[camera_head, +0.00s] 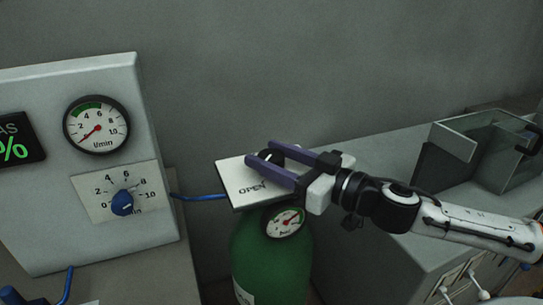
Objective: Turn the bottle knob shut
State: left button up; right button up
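The green gas bottle (272,262) stands upright in the middle, with a pressure gauge (286,222) on its front. A white plate (236,178) marked OPEN lies over its top. My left gripper is not recognisable in view.
A grey panel (45,185) on the left carries a flow gauge (97,126), a blue dial (122,203) and a green-lit display (14,141). A blue hose (198,197) runs from the panel to the bottle. A glass-walled box (510,160) stands on the counter at right.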

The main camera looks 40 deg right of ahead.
jog(key=c, duration=0.6)
jog(key=shift+c, duration=0.2)
